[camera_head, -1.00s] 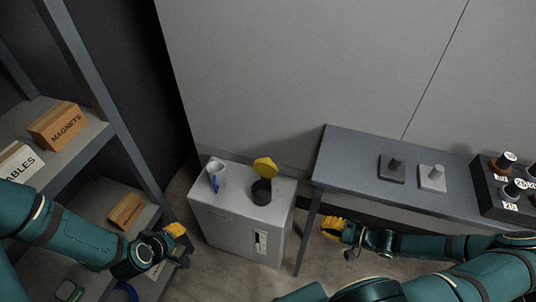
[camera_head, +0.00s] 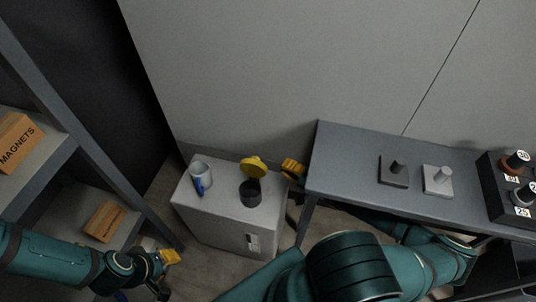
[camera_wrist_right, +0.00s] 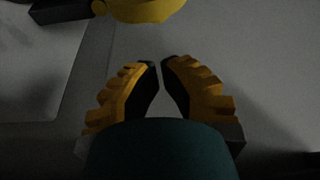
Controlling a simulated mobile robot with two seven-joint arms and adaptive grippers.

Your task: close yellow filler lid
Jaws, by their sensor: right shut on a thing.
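The yellow filler lid (camera_head: 254,167) stands raised and tilted open behind the dark round filler neck (camera_head: 250,194) on top of a grey cabinet (camera_head: 219,217). My right gripper (camera_head: 291,170) is just right of the lid, apart from it, near the table corner. In the right wrist view its fingers (camera_wrist_right: 160,77) are drawn together with a narrow gap at the tips, and I see nothing between them. The lid's yellow edge (camera_wrist_right: 148,9) shows at the top of that view. My left gripper (camera_head: 166,259) is low at the left, away from the cabinet; its jaw opening is unclear.
A pale mug (camera_head: 202,170) with a blue item stands left of the filler neck. A grey table (camera_head: 343,157) with two blocks stands close on the right, its edge near my right arm. Shelves with boxes (camera_head: 103,221) stand at the left. The wall is behind.

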